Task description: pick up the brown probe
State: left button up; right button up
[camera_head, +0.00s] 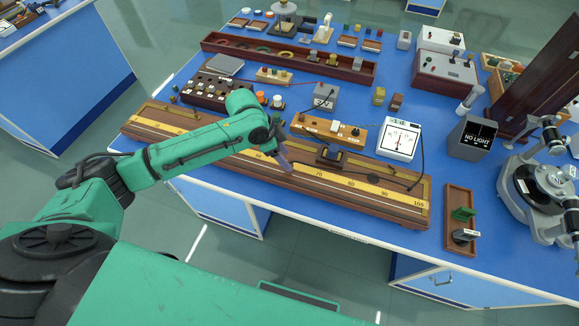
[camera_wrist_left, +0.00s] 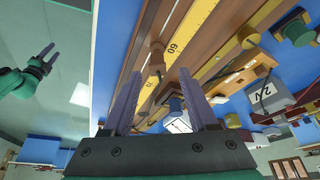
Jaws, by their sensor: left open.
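A small brown block with a dark blue top, which I take for the brown probe (camera_head: 330,154), stands on the long wooden bar with the yellow scale (camera_head: 385,197), near the 70 to 80 marks. My left gripper (camera_head: 284,163) is over the same bar, left of the probe and apart from it. In the left wrist view its two purple fingers (camera_wrist_left: 162,104) are spread with nothing held. A blue knob on a brown body (camera_wrist_left: 174,103), seemingly the probe, shows beyond and between them. My right gripper (camera_wrist_left: 44,60) shows at the left wrist view's left, fingers apart and empty.
Behind the bar stand a wooden panel (camera_head: 326,127), a grey box (camera_head: 325,95) and a white dial meter (camera_head: 399,138) with a dark wire curving down to the bar. A small wooden tray (camera_head: 456,238) lies right. The blue bench's front edge (camera_head: 300,208) is free.

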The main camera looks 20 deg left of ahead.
pick_arm(q)
jog(key=p+x, duration=0.1)
jog(key=x, duration=0.3)
jog(key=shift+s, duration=0.2)
jog(key=shift+f, duration=0.1)
grip_shut()
